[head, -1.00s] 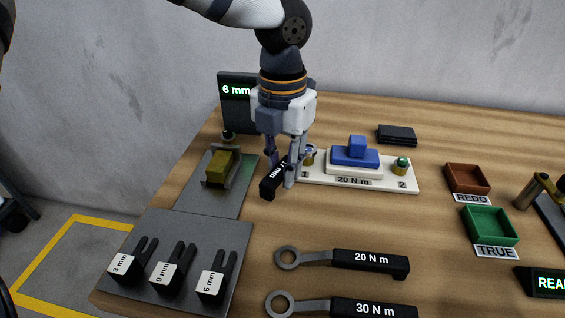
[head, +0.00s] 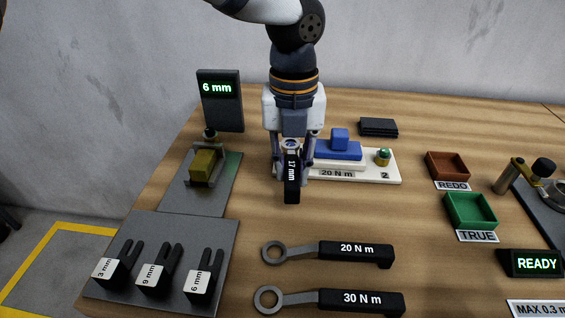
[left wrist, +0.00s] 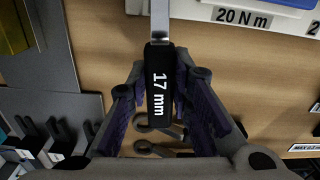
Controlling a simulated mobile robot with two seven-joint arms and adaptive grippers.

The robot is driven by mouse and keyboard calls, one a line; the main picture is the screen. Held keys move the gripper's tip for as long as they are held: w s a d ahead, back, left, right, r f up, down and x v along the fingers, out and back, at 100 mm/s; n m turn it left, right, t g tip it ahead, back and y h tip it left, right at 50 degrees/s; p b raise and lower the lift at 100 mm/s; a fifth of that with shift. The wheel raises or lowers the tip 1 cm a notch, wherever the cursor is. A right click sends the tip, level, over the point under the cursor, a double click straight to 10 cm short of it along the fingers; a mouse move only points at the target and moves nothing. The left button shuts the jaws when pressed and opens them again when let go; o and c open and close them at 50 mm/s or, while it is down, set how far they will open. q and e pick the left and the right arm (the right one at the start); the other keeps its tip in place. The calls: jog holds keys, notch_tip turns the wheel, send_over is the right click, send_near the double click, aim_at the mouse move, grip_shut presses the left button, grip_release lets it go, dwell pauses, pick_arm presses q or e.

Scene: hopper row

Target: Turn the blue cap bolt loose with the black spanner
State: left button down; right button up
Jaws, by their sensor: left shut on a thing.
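My left gripper (head: 292,170) is shut on the black spanner (head: 292,178), marked 17 mm. The handle points toward the front of the table. In the left wrist view the spanner (left wrist: 160,85) lies between the fingers, its steel shank running out of the top of the picture. The blue cap bolt (head: 290,143) shows only as a small bluish patch between the fingers, at the left end of the white plate (head: 385,172). Whether the spanner's head is around it or beside it I cannot tell. My right gripper is not in view.
A blue block (head: 338,150) and a green-capped bolt (head: 383,156) stand on the plate. The 20 N m wrench (head: 355,252) and 30 N m wrench (head: 360,300) lie in front. A fork rack (head: 160,240) is front left; trays marked REDO (head: 447,165) and TRUE (head: 470,208) are right.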

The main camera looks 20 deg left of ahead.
pick_arm(q)
jog(key=shift+w+d+f+n, duration=0.1)
jog(key=shift+w+d+n, duration=0.1)
jog(key=shift+d+n, duration=0.4)
jog(key=shift+w+d+f+n, duration=0.1)
jog(key=shift+w+d+n, duration=0.35)
jog(key=shift+n, duration=0.45)
jog(key=shift+w+d+n, duration=0.35)
jog(key=shift+d+n, duration=0.2)
jog(key=shift+n, duration=0.35)
jog(key=shift+w+d+n, duration=0.35)
jog(key=shift+n, duration=0.25)
notch_tip(320, 180, up, 6)
